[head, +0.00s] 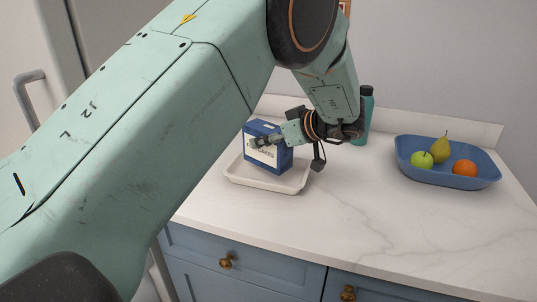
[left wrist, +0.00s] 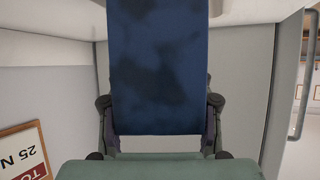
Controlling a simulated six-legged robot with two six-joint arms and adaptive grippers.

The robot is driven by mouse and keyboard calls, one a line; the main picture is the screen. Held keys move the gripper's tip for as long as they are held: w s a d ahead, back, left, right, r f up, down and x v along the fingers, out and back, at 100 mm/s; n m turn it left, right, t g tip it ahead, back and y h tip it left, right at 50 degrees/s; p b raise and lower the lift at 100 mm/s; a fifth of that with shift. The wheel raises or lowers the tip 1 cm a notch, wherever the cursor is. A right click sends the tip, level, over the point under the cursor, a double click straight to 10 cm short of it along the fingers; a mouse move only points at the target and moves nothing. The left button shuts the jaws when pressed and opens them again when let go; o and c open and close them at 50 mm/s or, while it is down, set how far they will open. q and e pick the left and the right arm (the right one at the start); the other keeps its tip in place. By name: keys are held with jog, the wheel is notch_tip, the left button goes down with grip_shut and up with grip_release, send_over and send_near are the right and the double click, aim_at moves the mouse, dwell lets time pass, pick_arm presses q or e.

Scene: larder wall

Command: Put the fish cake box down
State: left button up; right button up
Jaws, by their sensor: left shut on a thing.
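The fish cake box (head: 268,151) is blue with a white label, partly covered by my gripper in the head view. It stands upright over the white tray (head: 262,182) on the counter; I cannot tell whether its base touches the tray floor. My left gripper (head: 262,143) is shut on the box, with fingers at its sides. In the left wrist view the box (left wrist: 158,65) fills the middle as a dark blue face between the two fingers (left wrist: 160,135). My right gripper is in neither view.
A blue bowl-like tray (head: 447,180) with a green apple (head: 422,160), a pear (head: 440,148) and an orange (head: 464,168) stands at the right. A teal bottle (head: 366,112) stands behind my wrist. The marble counter (head: 330,220) is clear in front. A fridge-like door with a handle (head: 30,98) is at the left.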

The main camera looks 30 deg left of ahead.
aim_at(267, 150)
pick_arm(q)
jog(key=f, duration=0.3)
jog(key=shift+a+f+b, duration=0.1)
jog(key=shift+a+b, duration=0.1)
jog(key=shift+b, duration=0.15)
jog(key=shift+w+f, duration=0.1)
jog(key=shift+f, duration=0.2)
jog(key=shift+d, duration=0.15)
jog(key=o, duration=1.6)
jog(key=shift+f, duration=0.1)
